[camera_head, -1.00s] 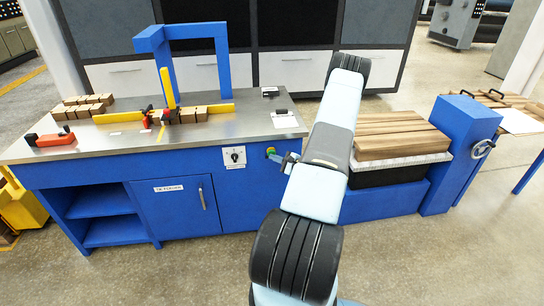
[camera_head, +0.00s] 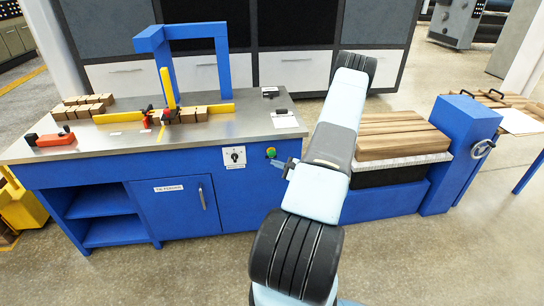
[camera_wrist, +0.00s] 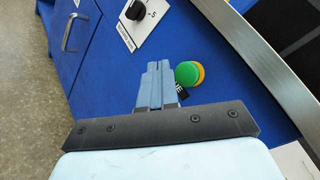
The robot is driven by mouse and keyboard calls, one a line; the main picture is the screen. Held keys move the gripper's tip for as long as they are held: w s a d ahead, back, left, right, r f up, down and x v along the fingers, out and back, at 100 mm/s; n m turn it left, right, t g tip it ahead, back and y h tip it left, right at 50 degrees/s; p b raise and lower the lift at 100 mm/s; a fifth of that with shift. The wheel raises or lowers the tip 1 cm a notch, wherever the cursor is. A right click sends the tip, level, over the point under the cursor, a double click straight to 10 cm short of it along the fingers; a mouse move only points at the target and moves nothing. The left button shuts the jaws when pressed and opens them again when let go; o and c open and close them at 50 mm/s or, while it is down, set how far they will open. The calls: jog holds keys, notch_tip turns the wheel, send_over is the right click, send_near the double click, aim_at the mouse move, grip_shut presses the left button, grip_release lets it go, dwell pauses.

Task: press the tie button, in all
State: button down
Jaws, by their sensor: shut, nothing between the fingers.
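A round green button (camera_head: 270,151) sits on the blue front panel of the workbench, right of a white dial plate (camera_head: 233,157). In the wrist view the green button (camera_wrist: 186,73) has a yellow-orange ring behind it and a small dark label partly hidden below it. My gripper (camera_head: 276,162) is shut and empty, just below and right of the button in the head view. In the wrist view its closed fingertips (camera_wrist: 159,66) lie just left of the button. They look apart from it, though the depth is hard to tell.
The steel benchtop (camera_head: 200,135) carries wooden blocks (camera_head: 85,103), a yellow fence (camera_head: 215,108), a blue arch (camera_head: 222,55) and a red tool (camera_head: 55,139). A stack of boards (camera_head: 400,135) stands to the right. The benchtop edge (camera_wrist: 255,65) runs close beside the button.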

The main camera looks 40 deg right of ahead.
jog(key=shift+s+a, duration=0.3)
jog(key=shift+s, duration=0.2)
jog(key=shift+s+a, duration=0.3)
jog(key=shift+s, duration=0.2)
jog(key=a+r+n+g+y, duration=0.6)
jog(key=a+r+n+g, duration=0.75)
jog(key=a+r, duration=1.4)
jog(key=s+a+r+n+h, duration=0.2)
jog(key=s+r+n+h, duration=0.1)
jog(key=s+r, duration=0.3)
jog(key=s+a+r+n+t+h, duration=0.1)
jog(key=s+a+r+n+h, duration=0.2)
jog(key=s+r, duration=0.4)
jog(key=s+a+r+n+t+h, duration=0.1)
jog(key=s+a+r+n+h, duration=0.2)
jog(key=s+r, duration=0.3)
jog(key=s+h, duration=0.1)
jog(key=s, duration=0.4)
jog(key=shift+r+h, duration=0.35)
jog(key=shift+h, duration=0.05)
